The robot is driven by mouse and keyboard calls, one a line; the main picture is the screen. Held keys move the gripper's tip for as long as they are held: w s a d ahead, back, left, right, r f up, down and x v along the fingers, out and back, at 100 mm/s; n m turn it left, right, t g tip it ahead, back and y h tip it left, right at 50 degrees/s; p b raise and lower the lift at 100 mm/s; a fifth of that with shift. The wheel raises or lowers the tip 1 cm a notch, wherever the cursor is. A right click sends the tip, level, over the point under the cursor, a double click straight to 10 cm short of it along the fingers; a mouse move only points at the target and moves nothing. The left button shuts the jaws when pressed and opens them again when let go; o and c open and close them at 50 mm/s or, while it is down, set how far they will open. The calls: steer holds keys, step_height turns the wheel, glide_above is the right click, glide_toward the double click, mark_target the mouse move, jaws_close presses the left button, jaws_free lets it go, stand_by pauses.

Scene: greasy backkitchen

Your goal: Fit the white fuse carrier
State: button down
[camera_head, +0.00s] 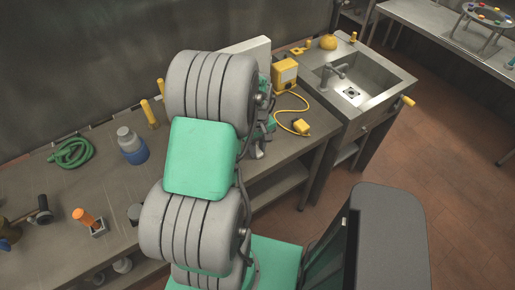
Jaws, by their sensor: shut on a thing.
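I cannot make out the white fuse carrier; my own arm covers the middle of the bench. A white upright panel (250,47) stands at the back of the bench, mostly hidden behind the arm. Whether it holds a fuse slot does not show. My arm's large grey and green joints fill the centre of the view. Some smaller green and grey parts show at their right edge, over the bench. I cannot see the fingertips of my gripper, or anything between them.
On the bench (60,195), left of the arm, are a green hose coil (72,152), a blue-based bottle (132,146) and an orange-handled tool (85,218). A yellow box (285,74) and a corded yellow plug (301,127) lie right. Beyond is a sink (352,90); floor is clear at right.

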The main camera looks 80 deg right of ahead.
mark_target(258, 151)
steer(key=shift+r, duration=0.1)
steer(key=shift+r+p, duration=1.7)
steer(key=shift+r, duration=0.7)
steer(key=shift+r, duration=0.2)
step_height(258, 151, up, 17)
steer(key=p, duration=0.3)
steer(key=w+d+f+b, duration=0.1)
steer(key=w+d, duration=0.1)
steer(key=d, duration=0.4)
steer(key=w+d+f+b, duration=0.1)
steer(key=w+d+f, duration=0.1)
steer(key=d, duration=0.3)
steer(key=shift+d+f+b, duration=0.3)
steer(key=shift+d+b, duration=0.05)
steer(key=shift+b, duration=0.05)
steer(key=shift+w, duration=0.1)
